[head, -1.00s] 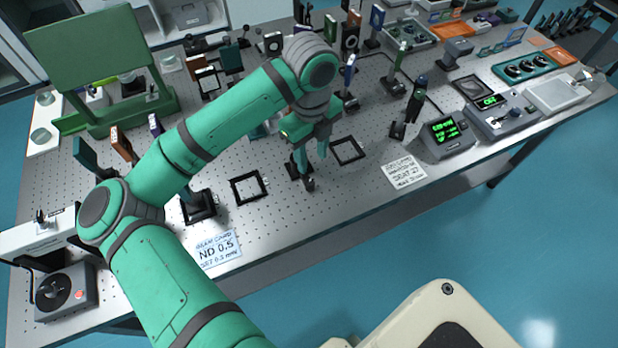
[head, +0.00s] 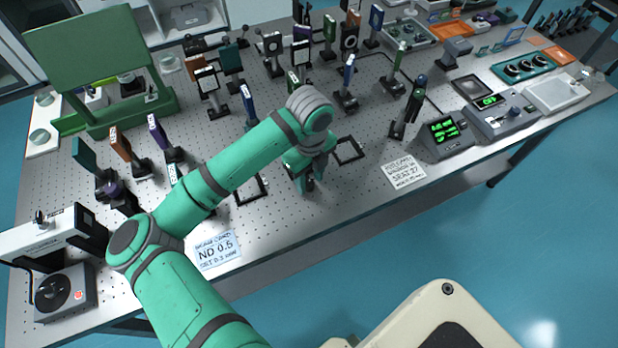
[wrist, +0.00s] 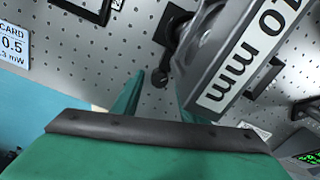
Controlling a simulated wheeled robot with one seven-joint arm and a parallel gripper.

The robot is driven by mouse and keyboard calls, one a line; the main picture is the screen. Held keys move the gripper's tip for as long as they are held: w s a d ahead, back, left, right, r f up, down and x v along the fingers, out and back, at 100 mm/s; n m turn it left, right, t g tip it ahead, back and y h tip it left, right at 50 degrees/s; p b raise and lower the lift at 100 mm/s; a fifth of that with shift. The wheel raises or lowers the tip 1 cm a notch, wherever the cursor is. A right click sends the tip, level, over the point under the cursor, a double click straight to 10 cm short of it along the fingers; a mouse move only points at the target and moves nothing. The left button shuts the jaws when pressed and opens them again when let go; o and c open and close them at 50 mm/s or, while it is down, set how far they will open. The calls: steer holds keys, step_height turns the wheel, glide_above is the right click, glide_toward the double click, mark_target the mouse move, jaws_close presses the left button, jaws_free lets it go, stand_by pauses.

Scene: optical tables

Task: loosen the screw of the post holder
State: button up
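My gripper (head: 310,172) is low over the front middle of the table in the head view. In the wrist view its two green fingers (wrist: 158,104) stand apart with a gap between them. A post holder with a dark base (wrist: 172,22) lies just beyond the fingers. Its small dark screw knob (wrist: 159,79) shows beyond the gap, near the fingertips; I cannot tell whether they touch it. A grey mount labelled "10 mm" (wrist: 245,50) leans over the right finger and hides part of the holder. In the head view my gripper mostly covers this holder.
The perforated table (head: 300,225) carries many mounted optics behind and left of my gripper. Black square frames lie flat nearby, one at right (head: 347,150). Cards (head: 217,252) (head: 404,172) lie along the front edge. A green-display meter (head: 447,135) stands at right.

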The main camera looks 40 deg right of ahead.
jaws_close()
steer(key=m, duration=0.4)
steer(key=shift+w+r, duration=0.1)
steer(key=shift+w, duration=0.05)
steer(key=shift+m, duration=0.4)
steer(key=shift+w, duration=0.1)
